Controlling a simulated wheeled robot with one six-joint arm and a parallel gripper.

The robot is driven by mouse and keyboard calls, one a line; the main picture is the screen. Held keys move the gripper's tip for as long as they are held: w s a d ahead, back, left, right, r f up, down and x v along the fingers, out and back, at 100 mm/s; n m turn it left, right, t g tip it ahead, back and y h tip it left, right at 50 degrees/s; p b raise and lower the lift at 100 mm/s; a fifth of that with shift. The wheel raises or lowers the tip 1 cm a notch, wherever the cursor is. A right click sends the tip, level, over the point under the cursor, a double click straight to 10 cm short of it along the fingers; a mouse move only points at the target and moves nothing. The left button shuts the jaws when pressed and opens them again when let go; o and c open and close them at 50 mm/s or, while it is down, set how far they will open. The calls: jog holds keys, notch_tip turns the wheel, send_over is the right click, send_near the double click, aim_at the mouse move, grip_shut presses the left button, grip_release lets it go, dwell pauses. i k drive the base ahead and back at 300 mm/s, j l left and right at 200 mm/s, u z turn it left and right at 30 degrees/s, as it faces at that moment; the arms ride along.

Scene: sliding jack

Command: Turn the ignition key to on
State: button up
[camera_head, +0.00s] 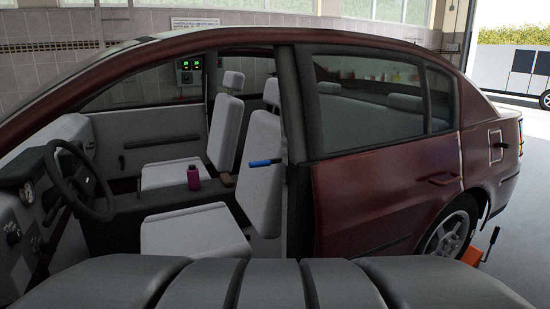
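The dark red car stands side-on with its front door opening clear, so the cabin shows. The steering wheel (82,181) is at the left on the dark dashboard (22,168). A round gauge (28,194) sits left of the wheel. Small dark knob-like parts (14,233) are on the light panel below the gauge. I cannot tell whether one of them is the ignition key, and its position cannot be read. My gripper is not in view.
Grey front seats (195,231) fill the cabin's middle. A blue and black object (265,163) shows by the near seat's backrest. The dark door pillar (297,150) and closed rear door (385,196) bound the opening. An orange jack (474,254) is by the rear wheel.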

aim_at(48, 248)
jog(key=l, duration=0.35)
jog(key=k+j, duration=0.1)
jog(key=i+l, duration=0.1)
jog(key=u, duration=1.6)
jog(key=i+l+u, duration=0.35)
jog(key=i, duration=0.3)
jog(key=i+l+u, duration=0.1)
jog(key=i, duration=0.35)
